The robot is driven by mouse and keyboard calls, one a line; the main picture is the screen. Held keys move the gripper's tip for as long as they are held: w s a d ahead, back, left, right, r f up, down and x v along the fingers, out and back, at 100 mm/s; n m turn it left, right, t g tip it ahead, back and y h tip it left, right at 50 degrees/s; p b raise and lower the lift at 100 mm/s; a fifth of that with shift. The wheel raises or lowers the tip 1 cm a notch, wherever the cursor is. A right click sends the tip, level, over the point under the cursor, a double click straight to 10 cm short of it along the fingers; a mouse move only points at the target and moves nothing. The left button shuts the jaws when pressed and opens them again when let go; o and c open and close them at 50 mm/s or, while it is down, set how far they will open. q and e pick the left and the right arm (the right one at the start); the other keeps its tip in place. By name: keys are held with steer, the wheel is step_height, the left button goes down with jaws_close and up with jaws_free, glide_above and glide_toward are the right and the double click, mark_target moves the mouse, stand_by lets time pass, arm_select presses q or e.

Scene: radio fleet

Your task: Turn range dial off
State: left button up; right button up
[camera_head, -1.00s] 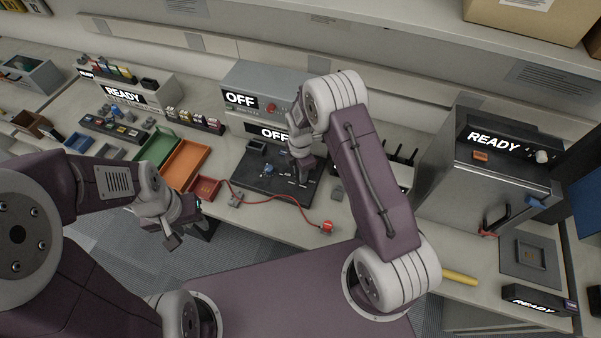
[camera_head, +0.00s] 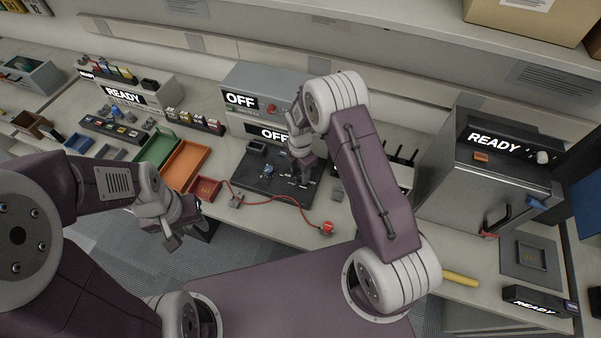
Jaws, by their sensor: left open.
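My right gripper (camera_head: 303,177) is low over the black mat (camera_head: 262,183) at the middle of the bench, pointing down among small parts. Its fingers are too small and hidden by the wrist to tell if they are open or shut. Behind it stands a grey unit (camera_head: 250,76) with two OFF displays and a red knob (camera_head: 271,107) on its front. The wrist partly covers the unit's right side. No dial marked as range can be read. My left gripper (camera_head: 184,236) is open and empty in front of the bench edge, away from the unit.
A red cable (camera_head: 268,201) runs across the bench front to a red-topped piece (camera_head: 327,227). Orange (camera_head: 186,163) and green (camera_head: 157,146) trays lie left of the mat. A large READY cabinet (camera_head: 468,185) with a pale knob (camera_head: 542,157) stands at right.

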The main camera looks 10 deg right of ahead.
steer(key=shift+s, duration=0.15)
step_height(320, 180, up, 9)
steer(key=b, duration=0.1)
stand_by(0.3)
stand_by(0.4)
step_height(320, 180, up, 8)
steer(key=m+t, duration=0.1)
steer(key=m, duration=0.1)
glide_above(300, 175)
steer(key=s+d, duration=0.3)
steer(key=s, duration=0.1)
steer(key=s+d+f+m, duration=0.1)
steer(key=s+f+m, duration=0.1)
steer(key=s+m, duration=1.2)
steer(key=m, duration=0.7)
steer(key=shift+s+d, duration=0.15)
steer(key=shift+s, duration=0.05)
